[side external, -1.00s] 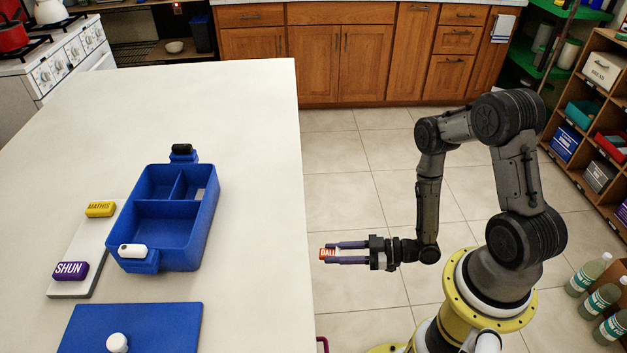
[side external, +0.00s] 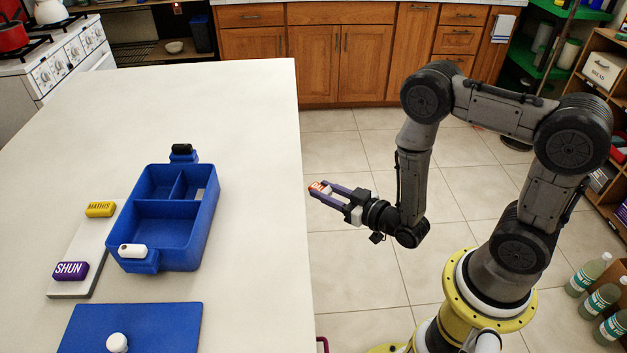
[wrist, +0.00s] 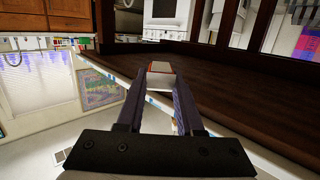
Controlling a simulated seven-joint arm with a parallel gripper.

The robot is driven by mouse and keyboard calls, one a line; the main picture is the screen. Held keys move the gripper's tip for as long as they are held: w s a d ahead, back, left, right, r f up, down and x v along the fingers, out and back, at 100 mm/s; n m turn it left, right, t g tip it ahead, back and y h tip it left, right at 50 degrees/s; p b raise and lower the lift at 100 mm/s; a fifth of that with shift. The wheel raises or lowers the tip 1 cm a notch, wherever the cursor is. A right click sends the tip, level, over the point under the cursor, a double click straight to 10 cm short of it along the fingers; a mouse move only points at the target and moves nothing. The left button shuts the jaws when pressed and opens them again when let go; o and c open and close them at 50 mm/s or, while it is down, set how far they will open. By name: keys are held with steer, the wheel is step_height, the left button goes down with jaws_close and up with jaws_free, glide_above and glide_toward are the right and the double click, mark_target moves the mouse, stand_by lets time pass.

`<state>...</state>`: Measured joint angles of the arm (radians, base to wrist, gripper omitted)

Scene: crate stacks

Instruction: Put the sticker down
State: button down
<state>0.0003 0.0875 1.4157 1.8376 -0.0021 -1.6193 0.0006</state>
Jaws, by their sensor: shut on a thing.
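A small orange-red sticker block (side external: 318,187) with white lettering is held between the fingertips of my gripper (side external: 322,192). Its lettering is only partly readable in the side view. In the wrist view the block (wrist: 160,67) shows a pale face with a red edge between the two fingers. My gripper is shut on it, in the air just right of the counter's right edge. A yellow block marked MATHIS (side external: 100,209) and a purple block marked SHUN (side external: 70,271) lie on a pale board (side external: 88,246) at the left of the counter.
A blue box (side external: 211,218) with several compartments stands on the white counter (side external: 250,110). A black piece (side external: 182,148) and a white piece (side external: 132,250) sit at its ends. A blue lid (side external: 170,325) with a white knob lies in front. The counter between box and right edge is clear.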

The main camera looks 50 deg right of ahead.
steer(key=shift+r, duration=0.1)
stand_by(0.8)
step_height(320, 180, up, 28)
steer(key=s+a+n+g+y, duration=0.5)
steer(key=s+a+n+y, duration=0.4)
steer(key=s+a+y, duration=0.65)
steer(key=h, duration=0.4)
glide_above(243, 250)
steer(key=s, duration=0.1)
steer(key=f, duration=1.4)
steer(key=shift+d+f, duration=0.15)
steer(key=shift+d, duration=0.15)
steer(key=shift+w+a+f, duration=0.35)
steer(key=shift+w+f, duration=0.1)
steer(key=shift+f, duration=1.65)
